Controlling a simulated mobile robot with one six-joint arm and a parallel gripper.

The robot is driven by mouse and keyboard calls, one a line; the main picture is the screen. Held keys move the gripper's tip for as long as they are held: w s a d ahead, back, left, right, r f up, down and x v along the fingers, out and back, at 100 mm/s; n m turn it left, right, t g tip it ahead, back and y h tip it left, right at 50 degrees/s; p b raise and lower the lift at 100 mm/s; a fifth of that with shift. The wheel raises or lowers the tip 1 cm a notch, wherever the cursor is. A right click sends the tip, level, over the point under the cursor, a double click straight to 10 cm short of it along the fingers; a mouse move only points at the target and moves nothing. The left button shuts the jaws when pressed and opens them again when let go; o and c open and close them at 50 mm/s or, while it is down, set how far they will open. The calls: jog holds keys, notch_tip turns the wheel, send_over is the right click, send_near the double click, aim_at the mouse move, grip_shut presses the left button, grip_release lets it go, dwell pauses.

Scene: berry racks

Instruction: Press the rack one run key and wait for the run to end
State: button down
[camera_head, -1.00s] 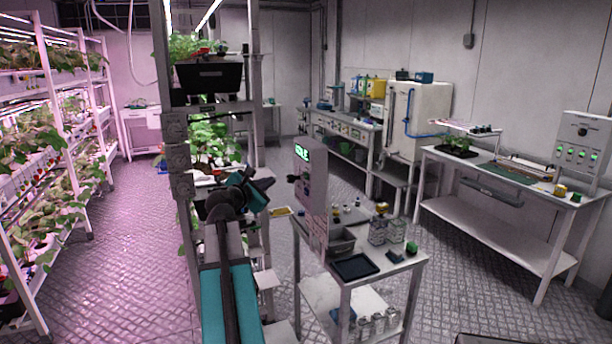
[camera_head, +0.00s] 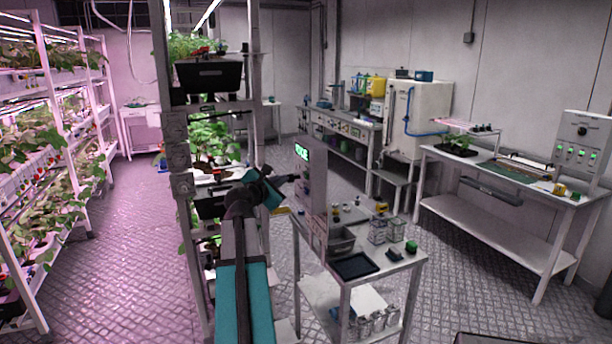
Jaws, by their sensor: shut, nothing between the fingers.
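A tall narrow grey panel (camera_head: 314,188) stands upright at the small table, with a green lit display (camera_head: 302,151) near its top. The display's word is too small and slanted to read surely. My arm reaches up from the bottom of the picture, and my gripper (camera_head: 290,178) is at the left side of the panel, below the display. It is shut and empty. Whether its tip touches the panel cannot be told. The run key cannot be made out; the panel's face is seen at a steep angle.
The small table (camera_head: 384,268) holds a dark tray (camera_head: 354,266), clear jars and a green-topped item. A plant rack with a black planter (camera_head: 208,75) stands left of the panel. Long plant racks line the left wall. A workbench (camera_head: 490,176) stands at the right. Floor between is clear.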

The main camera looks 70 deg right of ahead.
jog(key=shift+s+d+p, duration=0.55)
jog(key=shift+s+d, duration=0.8)
jog(key=shift+s, duration=0.3)
jog(key=shift+s+d+p, duration=0.5)
jog(key=shift+s+d, duration=0.05)
jog(key=shift+s, duration=0.15)
dwell(2.3)
jog(key=shift+w+a, duration=0.1)
jog(key=shift+a, duration=0.05)
jog(key=shift+w+a, duration=0.45)
jog(key=shift+w, duration=0.1)
jog(key=shift+w, duration=0.1)
dwell(0.5)
jog(key=w+a+b, duration=0.1)
jog(key=w+a, duration=0.2)
jog(key=shift+w, duration=0.35)
dwell(0.3)
dwell(0.7)
